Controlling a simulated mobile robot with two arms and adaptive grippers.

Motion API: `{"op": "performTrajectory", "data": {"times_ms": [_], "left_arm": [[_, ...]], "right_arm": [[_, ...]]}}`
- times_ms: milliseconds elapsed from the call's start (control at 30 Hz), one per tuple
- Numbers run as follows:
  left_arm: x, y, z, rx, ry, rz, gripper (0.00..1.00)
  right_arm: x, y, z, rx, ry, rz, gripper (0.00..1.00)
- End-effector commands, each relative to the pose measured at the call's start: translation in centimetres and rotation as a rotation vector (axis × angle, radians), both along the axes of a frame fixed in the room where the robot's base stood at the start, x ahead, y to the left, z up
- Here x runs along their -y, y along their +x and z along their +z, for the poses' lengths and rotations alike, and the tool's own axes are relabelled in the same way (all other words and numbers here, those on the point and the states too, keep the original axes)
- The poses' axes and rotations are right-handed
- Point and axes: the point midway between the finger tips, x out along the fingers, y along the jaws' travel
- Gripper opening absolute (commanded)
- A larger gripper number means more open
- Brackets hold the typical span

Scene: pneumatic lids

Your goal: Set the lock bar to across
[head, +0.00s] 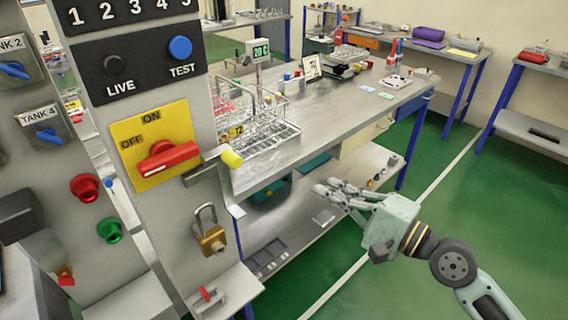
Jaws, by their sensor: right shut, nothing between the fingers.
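The lock bar is a short grey metal bar (205,168) with a yellow tip (231,158), at the lower right of the yellow switch plate (128,140) on the grey panel. It slants up to the right, its tip sticking out past the panel edge. The red rotary handle (170,160) on the plate, marked ON and OFF, lies nearly level, its right end close to the bar. An open-looking padlock (211,238) hangs below. My right gripper (328,191) is shut and empty, right of the bar and well apart from it. My left gripper is not in view.
A steel workbench (340,115) with a glassware rack (265,125) and a lower shelf (290,220) stands behind the panel. A small ledge (235,285) juts out below the padlock. The green floor (480,190) at right is open.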

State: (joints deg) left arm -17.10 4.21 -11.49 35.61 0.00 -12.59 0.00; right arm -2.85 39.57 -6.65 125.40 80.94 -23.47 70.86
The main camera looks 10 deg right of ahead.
Motion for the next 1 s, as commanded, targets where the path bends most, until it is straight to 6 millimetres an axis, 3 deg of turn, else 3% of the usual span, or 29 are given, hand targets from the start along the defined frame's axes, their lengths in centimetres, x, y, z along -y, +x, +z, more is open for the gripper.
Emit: {"op": "performTrajectory", "data": {"times_ms": [100, 200, 367, 767, 1000], "left_arm": [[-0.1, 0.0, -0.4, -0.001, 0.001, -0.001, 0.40], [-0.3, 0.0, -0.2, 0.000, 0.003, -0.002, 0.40], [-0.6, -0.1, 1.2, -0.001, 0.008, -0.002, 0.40], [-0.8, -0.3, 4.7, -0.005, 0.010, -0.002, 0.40], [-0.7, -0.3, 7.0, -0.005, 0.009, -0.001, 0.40]], "right_arm": [[-2.1, -2.6, 3.3, -0.007, 0.077, 0.089, 0.00], [-2.9, -3.3, 4.5, -0.013, 0.105, 0.116, 0.00], [-4.2, -2.2, 5.2, -0.013, 0.112, 0.118, 0.00], [-10.5, 3.2, 5.9, -0.013, 0.109, 0.119, 0.00], [-12.7, 1.3, 6.9, -0.015, 0.107, 0.117, 0.00]]}}
